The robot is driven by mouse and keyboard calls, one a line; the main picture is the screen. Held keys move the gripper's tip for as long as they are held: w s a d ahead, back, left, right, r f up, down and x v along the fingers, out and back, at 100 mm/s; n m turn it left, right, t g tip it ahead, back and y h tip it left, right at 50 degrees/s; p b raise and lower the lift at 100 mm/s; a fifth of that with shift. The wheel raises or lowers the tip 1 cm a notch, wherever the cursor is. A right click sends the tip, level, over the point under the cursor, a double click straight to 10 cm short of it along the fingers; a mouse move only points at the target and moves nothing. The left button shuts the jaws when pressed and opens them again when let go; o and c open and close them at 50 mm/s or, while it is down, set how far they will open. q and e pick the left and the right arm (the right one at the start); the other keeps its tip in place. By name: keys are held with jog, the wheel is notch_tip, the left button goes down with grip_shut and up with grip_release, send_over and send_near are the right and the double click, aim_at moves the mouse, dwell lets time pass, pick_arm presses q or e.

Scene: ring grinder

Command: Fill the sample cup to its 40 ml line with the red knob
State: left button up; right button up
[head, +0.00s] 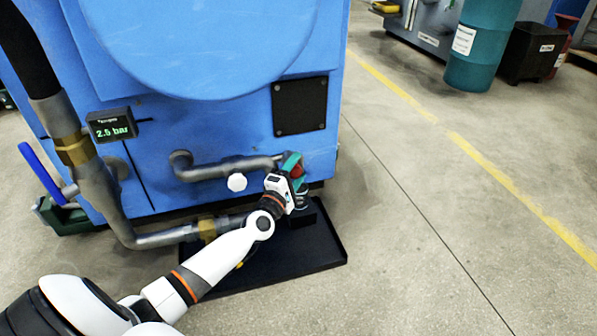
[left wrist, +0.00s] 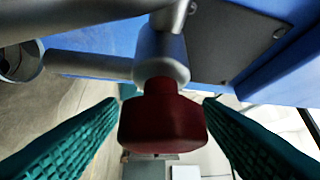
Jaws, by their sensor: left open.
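The red knob (head: 297,171) sits at the end of the grey pipe low on the blue machine. In the left wrist view the red knob (left wrist: 162,125) fills the middle, on a grey valve stem. My left gripper (head: 291,163) is at the knob; its teal fingers, also in the left wrist view (left wrist: 161,105), stand open on either side of it, with gaps showing. The sample cup (head: 303,197) seems to be the small clear shape below the knob, mostly hidden behind my gripper; its level and 40 ml line cannot be read. My right gripper is out of view.
A black tray (head: 325,255) lies on the floor below, with a dark block (head: 306,214) in it. A gauge (head: 111,125) reads 2.5 bar. A blue lever (head: 42,175) is at far left.

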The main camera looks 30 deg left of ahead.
pick_arm(q)
jog(key=shift+w+r, duration=0.1)
jog(key=shift+w, duration=0.55)
